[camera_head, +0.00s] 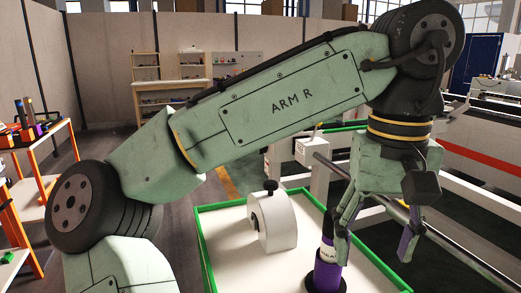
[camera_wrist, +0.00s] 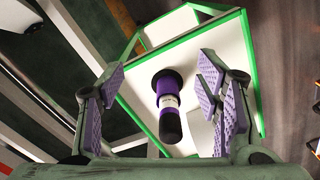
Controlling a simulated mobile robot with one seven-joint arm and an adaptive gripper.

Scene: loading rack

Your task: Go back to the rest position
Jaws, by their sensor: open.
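My gripper (camera_head: 378,238) hangs open and empty above the right part of a white tray with a green rim (camera_head: 203,250). Its purple-padded fingers are spread wide in the wrist view (camera_wrist: 163,75). A purple and black cylindrical piece with a white label band (camera_head: 328,272) stands in the tray, below and left of my gripper in the head view. In the wrist view the piece (camera_wrist: 168,103) shows between the spread fingers, touching neither. The left finger overlaps near its top in the head view.
A white block with a black knob (camera_head: 275,222) stands in the tray left of the piece. A metal rail (camera_head: 365,187) and white frame run behind and right of the tray. An orange-framed shelf (camera_head: 40,150) with parts stands at far left. Grey floor lies between shelf and tray.

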